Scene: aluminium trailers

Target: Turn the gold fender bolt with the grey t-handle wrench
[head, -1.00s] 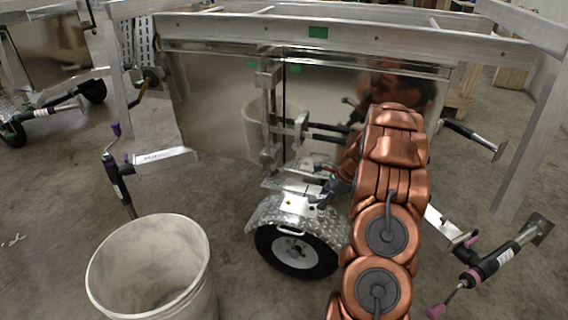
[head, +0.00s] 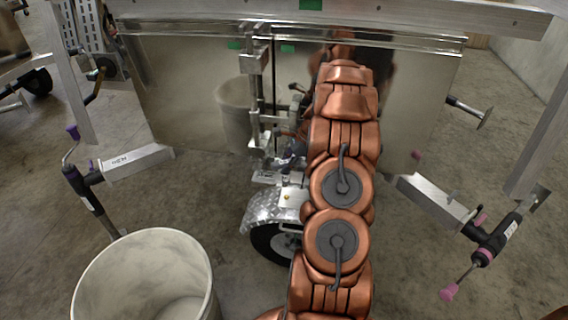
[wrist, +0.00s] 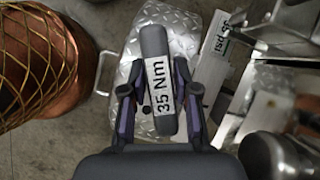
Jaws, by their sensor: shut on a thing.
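The grey t-handle wrench (wrist: 154,42) has a white "35 Nm" label and lies between the fingers of my gripper (wrist: 160,95) in the wrist view. The gripper is shut on its handle. The wrench's shaft and tip are hidden behind the handle. The diamond-plate fender (wrist: 180,28) lies beyond the wrench. In the head view, the gold fender bolt (head: 287,197) is a small yellow spot on a pale flat patch of the fender (head: 262,212). My gripper (head: 292,158) is small there, beyond the bolt and close to the trailer side. I cannot make out the bolt in the wrist view.
The trailer's shiny side panel (head: 190,95) stands behind the fender. A white bucket (head: 150,250) stands at the front left. A jack (head: 95,190) sticks out on the left and another (head: 490,245) on the right. Metal brackets (wrist: 285,30) crowd the wrist view's right side.

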